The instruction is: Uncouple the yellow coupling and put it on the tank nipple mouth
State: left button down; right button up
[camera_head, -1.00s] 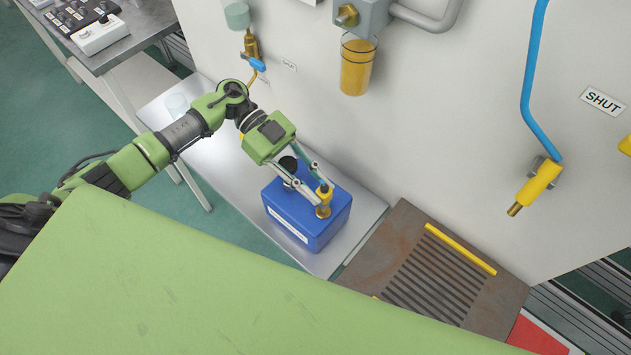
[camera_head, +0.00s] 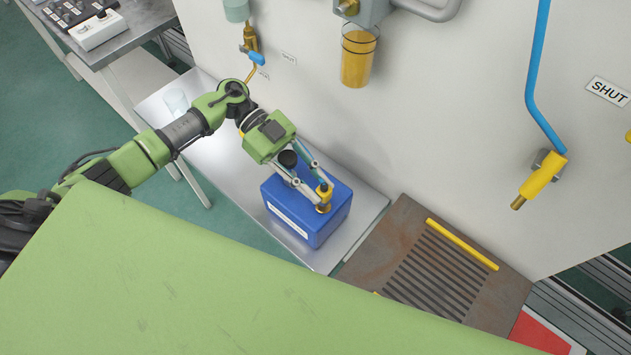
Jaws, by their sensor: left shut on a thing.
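My left gripper (camera_head: 322,188) is shut on the yellow coupling (camera_head: 324,195), which stands upright over the brass nipple mouth (camera_head: 322,207) on top of the blue tank (camera_head: 333,225). The coupling's lower end meets the nipple; I cannot tell whether it is seated. A black round cap (camera_head: 288,159) shows on the tank behind the gripper fingers. The blue tank has a white label on its front and rests on a metal shelf. My right gripper is not in view.
A slotted rusty plate (camera_head: 375,246) lies to the right. A blue-handled yellow valve (camera_head: 541,178) and an amber bowl (camera_head: 358,62) are on the wall.

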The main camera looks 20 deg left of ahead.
pick_arm(q)
jog(key=shift+f, duration=0.5)
dwell(0.4)
jog(key=c, duration=1.8)
grip_release()
jog(key=shift+f, duration=0.1)
jog(key=shift+o, duration=0.2)
jog(key=shift+a, duration=0.1)
jog(key=v, duration=1.2)
